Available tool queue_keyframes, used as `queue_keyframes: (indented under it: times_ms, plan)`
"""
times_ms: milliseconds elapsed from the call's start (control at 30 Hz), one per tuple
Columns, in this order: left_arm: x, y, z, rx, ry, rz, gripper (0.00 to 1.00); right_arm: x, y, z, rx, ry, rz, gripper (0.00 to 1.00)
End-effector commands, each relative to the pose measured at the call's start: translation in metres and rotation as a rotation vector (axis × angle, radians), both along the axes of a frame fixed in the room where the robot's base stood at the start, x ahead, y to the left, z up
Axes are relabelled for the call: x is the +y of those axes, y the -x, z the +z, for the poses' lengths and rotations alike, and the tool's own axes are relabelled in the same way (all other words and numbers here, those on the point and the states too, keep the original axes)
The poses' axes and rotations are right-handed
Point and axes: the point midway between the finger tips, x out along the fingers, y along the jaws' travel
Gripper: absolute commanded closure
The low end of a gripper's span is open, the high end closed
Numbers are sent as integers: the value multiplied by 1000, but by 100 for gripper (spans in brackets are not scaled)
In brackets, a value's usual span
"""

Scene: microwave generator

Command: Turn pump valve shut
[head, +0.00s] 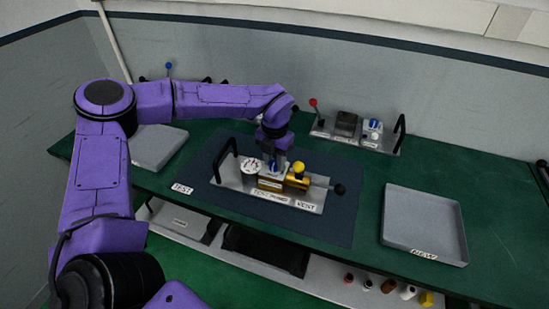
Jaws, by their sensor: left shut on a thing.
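The test pump unit (228,176) sits on a dark mat at the middle of the green bench. It has a metal base plate, a brass block (268,184), a round gauge (251,166), a yellow knob (299,168) and a lever with a black ball end (338,189). My left gripper (273,166) reaches down from above onto the unit, between the gauge and the yellow knob. It is shut on the small blue pump valve, which the fingers mostly hide, so its turn angle cannot be told. My right gripper is not in view.
An empty grey tray (424,212) marked NEW lies at the right. Another grey tray (157,149) lies at the left behind my arm. A second unit with a red-knobbed lever (318,122) and black handle stands at the back. Small bottles (408,292) stand on the lower shelf.

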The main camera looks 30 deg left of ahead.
Motion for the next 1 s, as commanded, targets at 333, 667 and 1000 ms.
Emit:
queue_keyframes:
  times_ms: [333,667,1000]
  plan:
    - [0,0,0,0,0,-19,95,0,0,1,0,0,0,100]
    - [0,0,0,0,0,-18,39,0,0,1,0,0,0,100]
    - [0,-1,12,-4,0,-16,39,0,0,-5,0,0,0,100]
